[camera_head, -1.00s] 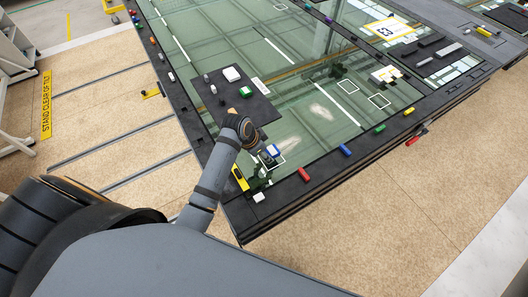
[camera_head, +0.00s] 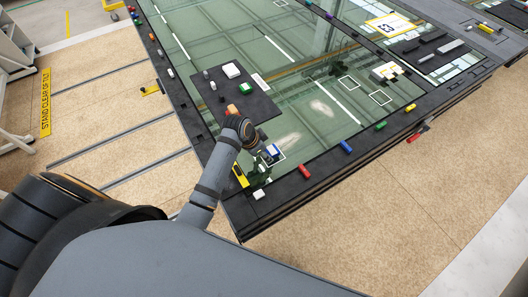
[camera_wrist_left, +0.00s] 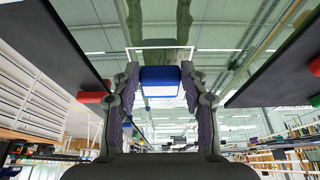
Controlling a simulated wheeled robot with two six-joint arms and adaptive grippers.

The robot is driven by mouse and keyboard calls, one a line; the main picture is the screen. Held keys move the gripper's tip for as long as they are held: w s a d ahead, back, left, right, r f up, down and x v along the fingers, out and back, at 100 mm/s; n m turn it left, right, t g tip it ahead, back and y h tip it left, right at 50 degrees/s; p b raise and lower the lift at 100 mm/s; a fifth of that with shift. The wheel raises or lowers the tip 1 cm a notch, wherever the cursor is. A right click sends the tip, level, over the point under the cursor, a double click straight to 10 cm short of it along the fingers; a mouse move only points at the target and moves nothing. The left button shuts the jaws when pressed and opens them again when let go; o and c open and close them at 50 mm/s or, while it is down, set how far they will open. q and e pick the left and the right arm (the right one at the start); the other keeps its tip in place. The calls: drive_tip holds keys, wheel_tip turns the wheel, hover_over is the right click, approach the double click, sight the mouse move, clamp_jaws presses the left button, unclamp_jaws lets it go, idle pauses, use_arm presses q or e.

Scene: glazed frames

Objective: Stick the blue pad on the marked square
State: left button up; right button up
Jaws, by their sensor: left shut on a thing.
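The blue pad (camera_head: 273,150), with a white layer on it, is at the tip of my left gripper (camera_head: 267,156). The left wrist view shows the pad (camera_wrist_left: 160,80) between the two fingers of this gripper (camera_wrist_left: 160,100), which is shut on it. A white-outlined square on the glass (camera_head: 281,159) lies around or just under the pad in the head view, partly covered by pad and gripper. In the wrist view the outline (camera_wrist_left: 160,48) shows just beyond the pad. I cannot tell whether the pad touches the glass. My right gripper is not in view.
A dark mat (camera_head: 262,108) behind my wrist carries a white block (camera_head: 231,71), a green-and-white block (camera_head: 246,86) and small grey pieces. Red (camera_head: 305,171), blue (camera_head: 345,146) and green (camera_head: 380,126) cylinders line the near frame edge. Other outlined squares (camera_head: 380,98) lie right.

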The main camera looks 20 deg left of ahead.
use_arm(q)
drive_tip(key=shift+f, duration=0.1)
drive_tip(key=shift+f, duration=0.5)
idle(0.5)
drive_tip(key=o, duration=0.8)
drive_tip(key=shift+r, duration=0.1)
drive_tip(key=v, duration=1.1)
drive_tip(key=shift+s+a+r, duration=0.1)
drive_tip(key=shift+s+r, duration=0.1)
drive_tip(key=shift+r, duration=0.1)
